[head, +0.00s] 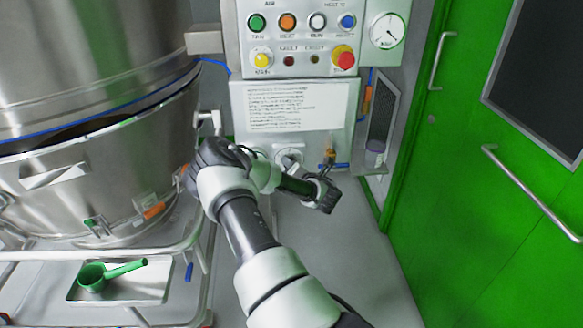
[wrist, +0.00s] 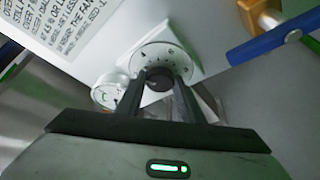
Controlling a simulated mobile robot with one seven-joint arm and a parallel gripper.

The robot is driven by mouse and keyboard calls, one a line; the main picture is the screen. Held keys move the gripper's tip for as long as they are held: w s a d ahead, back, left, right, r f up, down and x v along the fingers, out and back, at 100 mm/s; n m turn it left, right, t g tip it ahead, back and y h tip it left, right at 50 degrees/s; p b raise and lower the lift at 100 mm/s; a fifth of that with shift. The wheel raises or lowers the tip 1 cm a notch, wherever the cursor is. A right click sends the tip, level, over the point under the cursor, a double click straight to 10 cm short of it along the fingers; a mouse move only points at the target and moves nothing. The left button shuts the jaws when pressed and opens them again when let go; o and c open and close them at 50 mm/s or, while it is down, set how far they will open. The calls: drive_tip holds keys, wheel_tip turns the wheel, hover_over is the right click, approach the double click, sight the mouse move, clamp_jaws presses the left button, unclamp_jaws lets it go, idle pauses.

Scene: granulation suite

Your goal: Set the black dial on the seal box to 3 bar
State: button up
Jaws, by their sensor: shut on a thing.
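The black dial (wrist: 159,83) sits in the middle of a round white scale plate (wrist: 165,60) in the wrist view. My gripper (wrist: 160,76) is in front of it, with its two dark fingers shut on the dial's sides. The scale has small dark marks, but its figures and the dial's setting are too small to read. In the head view the seal box (head: 293,105) is the pale box with a printed placard, and the dial's scale plate (head: 290,152) shows low on it. My arm hides the dial and my fingertips there.
A small round gauge (wrist: 107,92) is left of the dial. A blue valve lever (wrist: 264,43) with a brass fitting is to the right. The button panel (head: 301,38) is above the box. A steel vessel (head: 90,75) stands left, and a green door (head: 440,130) right.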

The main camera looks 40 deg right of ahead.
drive_tip(key=shift+f+m, duration=0.1)
drive_tip(key=shift+m, duration=0.2)
idle(0.4)
drive_tip(key=o, duration=1.1)
drive_tip(key=shift+c, duration=0.2)
drive_tip(key=shift+s, duration=0.15)
drive_tip(key=p+v, duration=0.3)
drive_tip(key=v, duration=1.4)
drive_tip(key=shift+s, duration=0.2)
drive_tip(key=shift+d+f, duration=0.1)
drive_tip(key=shift+f, duration=0.05)
